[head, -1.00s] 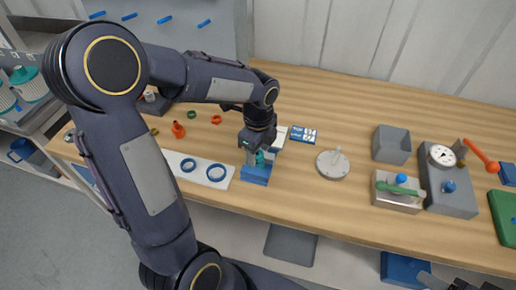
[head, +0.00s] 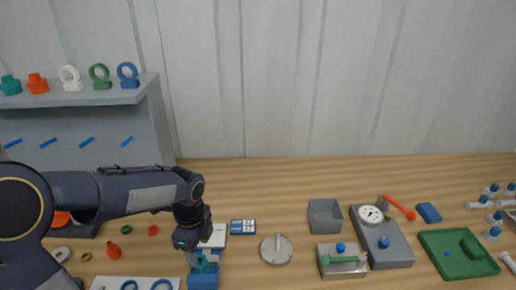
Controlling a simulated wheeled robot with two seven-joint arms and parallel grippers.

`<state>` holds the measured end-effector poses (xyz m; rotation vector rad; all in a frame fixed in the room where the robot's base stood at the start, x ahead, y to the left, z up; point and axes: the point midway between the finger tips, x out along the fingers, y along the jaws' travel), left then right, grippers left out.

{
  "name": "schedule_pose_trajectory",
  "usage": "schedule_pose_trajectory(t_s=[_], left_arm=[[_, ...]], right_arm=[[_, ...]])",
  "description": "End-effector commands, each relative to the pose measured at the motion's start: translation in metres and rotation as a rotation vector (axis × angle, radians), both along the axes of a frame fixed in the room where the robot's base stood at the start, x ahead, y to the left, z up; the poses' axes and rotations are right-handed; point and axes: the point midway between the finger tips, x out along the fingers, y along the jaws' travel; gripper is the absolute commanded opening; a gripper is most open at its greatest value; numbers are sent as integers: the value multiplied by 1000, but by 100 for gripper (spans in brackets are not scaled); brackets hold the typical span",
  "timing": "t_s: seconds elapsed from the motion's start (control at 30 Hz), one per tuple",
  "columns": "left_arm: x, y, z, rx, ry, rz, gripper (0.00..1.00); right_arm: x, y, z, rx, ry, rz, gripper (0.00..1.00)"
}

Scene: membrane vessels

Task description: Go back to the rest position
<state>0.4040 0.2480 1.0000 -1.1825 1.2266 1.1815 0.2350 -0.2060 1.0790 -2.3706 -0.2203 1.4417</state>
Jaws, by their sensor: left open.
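My left gripper (head: 191,240) points down over the left part of the wooden bench (head: 270,195). It is open, just above and behind a small teal piece (head: 202,262). The teal piece sits on a blue block (head: 203,281) at the bottom edge of the head view. I cannot tell whether the fingers touch the teal piece. My left arm covers part of the bench at left. My right gripper is not in view.
A white board with blue rings (head: 110,284) lies left of the blue block. A grey round plate with a post (head: 276,249), a grey bin (head: 325,216), a gauge box (head: 385,240) and a green tray (head: 440,268) stand rightward. A grey shelf (head: 75,98) is at back left.

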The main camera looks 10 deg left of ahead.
Motion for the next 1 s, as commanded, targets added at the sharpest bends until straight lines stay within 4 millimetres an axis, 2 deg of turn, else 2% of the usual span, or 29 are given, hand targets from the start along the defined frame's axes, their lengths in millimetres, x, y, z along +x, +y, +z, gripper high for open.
schedule_pose_trajectory(t_s=[0.07, 0.17, 0.27, 0.4, 0.6, 0.7, 0.8, 1.0], left_arm=[[-4, 0, 4, -7, -10, 36, 56], [-19, 1, 20, -40, -43, 182, 56], [-46, 0, 43, -110, -96, 444, 56], [-95, -9, 68, -267, -144, 888, 56], [-146, -28, 79, -516, -129, 1414, 56], [-160, -36, 80, -607, -102, 1575, 56], [-167, -40, 79, -659, -80, 1665, 56], [-170, -42, 79, -678, -68, 1702, 56]], right_arm=[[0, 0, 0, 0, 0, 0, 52], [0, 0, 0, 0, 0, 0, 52], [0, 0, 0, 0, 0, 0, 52], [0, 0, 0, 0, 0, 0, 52], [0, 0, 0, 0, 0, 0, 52], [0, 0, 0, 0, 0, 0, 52], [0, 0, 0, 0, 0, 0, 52], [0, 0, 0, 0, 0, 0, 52]])
